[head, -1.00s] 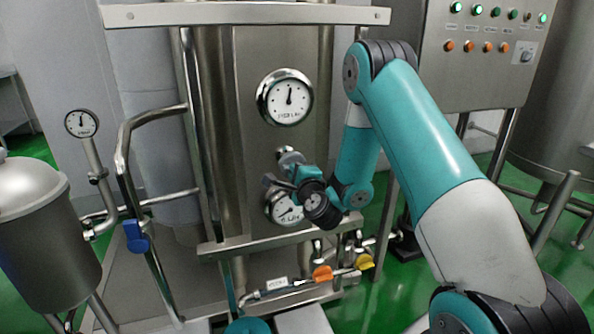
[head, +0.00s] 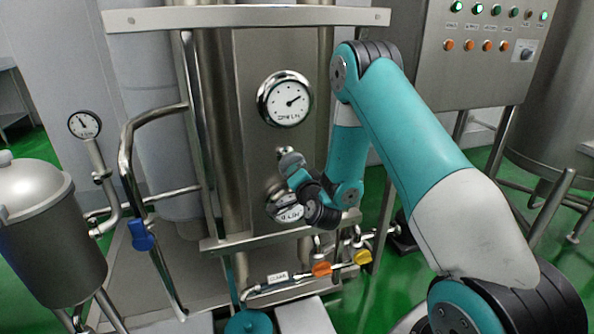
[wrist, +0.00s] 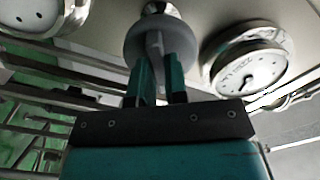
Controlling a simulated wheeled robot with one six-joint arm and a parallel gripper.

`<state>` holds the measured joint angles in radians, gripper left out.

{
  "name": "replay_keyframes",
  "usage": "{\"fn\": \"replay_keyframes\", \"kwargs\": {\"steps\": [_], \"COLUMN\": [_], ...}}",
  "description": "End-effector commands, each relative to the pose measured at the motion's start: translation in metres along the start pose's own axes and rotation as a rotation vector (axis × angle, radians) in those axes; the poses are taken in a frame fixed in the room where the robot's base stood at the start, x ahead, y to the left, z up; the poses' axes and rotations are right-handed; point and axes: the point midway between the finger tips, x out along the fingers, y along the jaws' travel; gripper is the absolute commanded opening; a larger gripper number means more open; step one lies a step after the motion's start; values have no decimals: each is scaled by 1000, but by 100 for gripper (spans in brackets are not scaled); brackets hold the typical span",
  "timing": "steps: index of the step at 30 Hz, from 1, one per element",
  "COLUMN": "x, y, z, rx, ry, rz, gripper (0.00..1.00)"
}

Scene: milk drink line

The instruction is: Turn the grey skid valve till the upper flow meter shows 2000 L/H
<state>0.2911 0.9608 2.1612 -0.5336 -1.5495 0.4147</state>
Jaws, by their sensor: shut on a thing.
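The grey skid valve (wrist: 160,38) is a round grey knob with a raised bar, on the steel panel between two dials. My gripper (wrist: 160,72) is shut on the valve's bar in the wrist view. In the head view my gripper (head: 297,173) comes in from the right at the valve (head: 290,161). The lower meter (head: 284,207) is partly hidden behind my wrist.
A blue-handled valve (head: 141,235) and a small gauge (head: 84,124) are on the left pipework. Orange (head: 321,269) and yellow (head: 363,257) handles sit low in front. A steel rail (head: 248,17) crosses above. A control panel (head: 488,45) stands at the right.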

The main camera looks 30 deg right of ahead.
Motion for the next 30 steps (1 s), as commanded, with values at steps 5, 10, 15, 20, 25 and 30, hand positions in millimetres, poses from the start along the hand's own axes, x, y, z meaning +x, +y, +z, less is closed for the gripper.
{"fn": "replay_keyframes", "kwargs": {"steps": [5,10,15,20,25,30], "x": [-1,-2,-2,-2,-1,-1], "y": [1,2,2,2,2,2], "z": [1,2,2,2,2,1], "rx": [-58,-82,-87,-86,-85,-85], "ry": [-6,-6,-6,-7,-6,-3], "rz": [5,5,5,6,5,3], "gripper": [0,0,0,0,37,39]}}
